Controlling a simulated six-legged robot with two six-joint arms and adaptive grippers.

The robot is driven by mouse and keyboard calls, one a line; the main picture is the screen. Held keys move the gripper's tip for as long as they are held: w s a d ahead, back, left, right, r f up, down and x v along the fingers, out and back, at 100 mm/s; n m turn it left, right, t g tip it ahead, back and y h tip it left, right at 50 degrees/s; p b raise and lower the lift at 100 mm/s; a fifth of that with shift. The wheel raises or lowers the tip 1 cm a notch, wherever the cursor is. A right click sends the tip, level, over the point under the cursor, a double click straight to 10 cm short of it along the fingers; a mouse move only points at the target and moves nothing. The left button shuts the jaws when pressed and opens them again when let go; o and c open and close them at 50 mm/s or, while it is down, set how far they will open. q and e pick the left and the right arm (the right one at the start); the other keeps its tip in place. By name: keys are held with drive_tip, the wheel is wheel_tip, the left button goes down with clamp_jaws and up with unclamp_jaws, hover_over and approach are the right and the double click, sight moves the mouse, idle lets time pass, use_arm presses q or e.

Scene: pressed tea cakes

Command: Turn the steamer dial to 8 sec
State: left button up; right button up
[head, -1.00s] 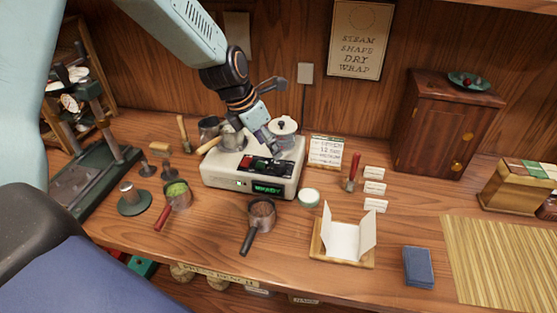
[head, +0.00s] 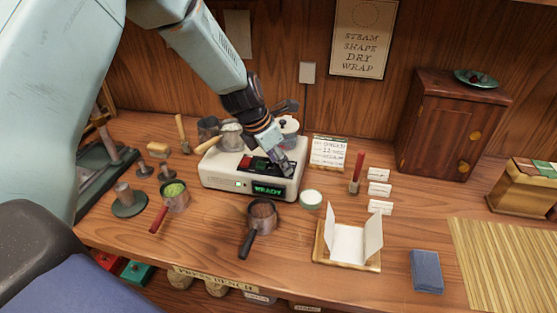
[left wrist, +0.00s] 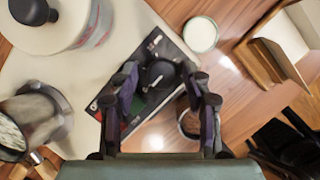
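The cream steamer (head: 222,178) stands mid-bench, with a lidded pot on top and a green display (head: 268,189) that seems to read READY. My left gripper (head: 287,170) is low over the right part of its dark control panel and hides the dial in the head view. In the left wrist view the round black dial (left wrist: 160,75) with a pale pointer mark lies between the fingers of my left gripper (left wrist: 163,88). The fingers are apart, one on each side of the dial, and a gap seems to remain. The dial's setting is not readable. My right gripper is not in view.
A white-topped tin (head: 311,199) sits right of the steamer. A pan of brown tea (head: 263,213) stands in front. A card sign (head: 329,152) stands behind right.

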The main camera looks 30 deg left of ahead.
use_arm(q)
drive_tip(key=shift+s+d+r, duration=0.1)
drive_tip(key=c, duration=0.9)
drive_tip(key=shift+m, duration=0.3)
drive_tip(key=m+g+h+p, duration=0.1)
drive_tip(key=m, duration=0.2)
drive_tip(key=shift+m, duration=0.3)
drive_tip(key=m+g+p, duration=0.1)
drive_tip(key=m, duration=0.1)
drive_tip(key=shift+m+h, duration=0.3)
drive_tip(key=shift+m, duration=0.1)
drive_tip(key=shift+m+g+p, duration=0.45)
drive_tip(key=shift+m+g, duration=0.05)
drive_tip(key=shift+m, duration=0.7)
drive_tip(key=shift+w+a+m+g, duration=0.2)
drive_tip(key=shift+m+g, duration=0.3)
drive_tip(key=shift+m, duration=0.9)
